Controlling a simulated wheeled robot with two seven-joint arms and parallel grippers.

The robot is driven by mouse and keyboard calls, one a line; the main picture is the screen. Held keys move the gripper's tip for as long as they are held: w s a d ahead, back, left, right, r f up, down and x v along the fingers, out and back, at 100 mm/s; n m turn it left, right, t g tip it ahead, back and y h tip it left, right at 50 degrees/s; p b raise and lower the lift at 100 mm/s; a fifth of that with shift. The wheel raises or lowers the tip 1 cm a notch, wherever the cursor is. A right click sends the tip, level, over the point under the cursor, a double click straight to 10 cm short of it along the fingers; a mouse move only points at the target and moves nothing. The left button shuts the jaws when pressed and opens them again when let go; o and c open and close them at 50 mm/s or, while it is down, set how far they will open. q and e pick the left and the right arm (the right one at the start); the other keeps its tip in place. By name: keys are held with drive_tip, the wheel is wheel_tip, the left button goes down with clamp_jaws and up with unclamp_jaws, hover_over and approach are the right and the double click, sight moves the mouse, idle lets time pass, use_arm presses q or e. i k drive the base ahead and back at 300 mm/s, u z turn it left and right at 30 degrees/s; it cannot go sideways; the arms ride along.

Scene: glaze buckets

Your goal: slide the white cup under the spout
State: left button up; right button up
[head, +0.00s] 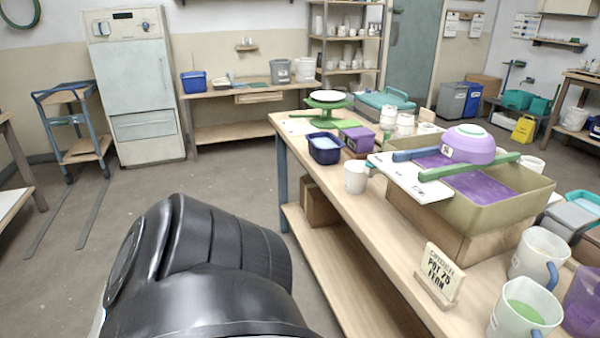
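A white cup (355,177) stands upright on the wooden workbench (330,205), near its left edge and left of the large tan tub. A white board (408,180) lies over the tub's left side, and its far left corner is close to the cup. I cannot make out a clear spout, so I cannot tell how the cup sits relative to one. Neither gripper shows. A black part of my own arm fills the lower left.
The tan tub (480,218) holds purple glaze, with a purple bowl (468,144) resting on bars above it. A sign (440,275) and pitchers (524,308) stand nearer. A blue container (325,149) and purple box (357,138) stand behind the cup. Bare bench lies in front of the cup.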

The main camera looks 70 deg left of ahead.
sight(355, 179)
drive_tip(key=u, duration=3.2)
drive_tip(key=i, duration=2.3)
drive_tip(key=z, duration=2.95)
